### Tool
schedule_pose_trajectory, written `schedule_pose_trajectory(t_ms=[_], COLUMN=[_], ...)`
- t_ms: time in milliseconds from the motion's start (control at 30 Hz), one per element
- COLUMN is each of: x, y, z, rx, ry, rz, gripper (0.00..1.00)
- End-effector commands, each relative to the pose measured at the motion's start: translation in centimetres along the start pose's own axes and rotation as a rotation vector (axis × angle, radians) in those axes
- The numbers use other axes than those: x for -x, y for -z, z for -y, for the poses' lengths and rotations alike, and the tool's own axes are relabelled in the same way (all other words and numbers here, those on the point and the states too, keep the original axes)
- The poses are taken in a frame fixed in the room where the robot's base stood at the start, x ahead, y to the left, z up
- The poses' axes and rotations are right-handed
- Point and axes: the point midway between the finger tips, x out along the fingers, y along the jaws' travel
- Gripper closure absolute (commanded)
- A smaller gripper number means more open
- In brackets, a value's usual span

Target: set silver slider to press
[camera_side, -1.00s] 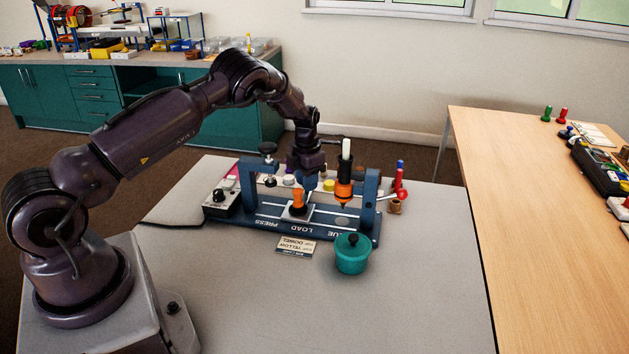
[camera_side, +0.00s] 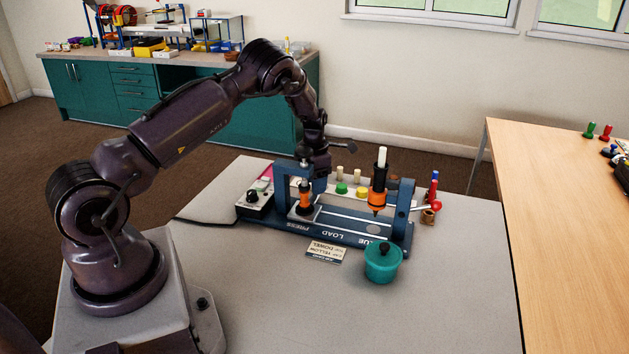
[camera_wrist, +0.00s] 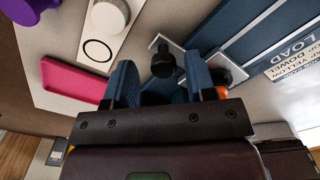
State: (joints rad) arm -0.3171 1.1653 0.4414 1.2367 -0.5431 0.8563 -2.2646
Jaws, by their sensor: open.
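The silver slider (camera_side: 302,213) is a small plate on the blue track, at the PRESS end in the side view. An orange piece (camera_side: 306,201) stands on it, under the dark pad of the blue press arch (camera_side: 281,187). My gripper (camera_side: 312,178) is open, above the slider near the press top. In the wrist view, my gripper (camera_wrist: 161,88) has its two blue fingers apart, with the black press knob (camera_wrist: 163,60) showing between and beyond them. Some orange shows beside the right finger. The slider is mostly hidden in the wrist view.
A teal pot (camera_side: 382,262) and an instruction card (camera_side: 326,252) lie in front. A black control box (camera_side: 256,202) is at the left.

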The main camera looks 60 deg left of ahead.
Motion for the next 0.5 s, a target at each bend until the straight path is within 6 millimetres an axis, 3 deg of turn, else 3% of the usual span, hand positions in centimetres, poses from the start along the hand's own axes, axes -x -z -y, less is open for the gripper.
schedule_pose_trajectory(t_ms=[233,500], x=[1.8,7.8], y=[-0.2,-0.1], z=[0.1,0.0], rx=[-0.001,-0.001], ry=[-0.001,-0.002], rz=[0.005,0.005], gripper=[0.49,0.49])
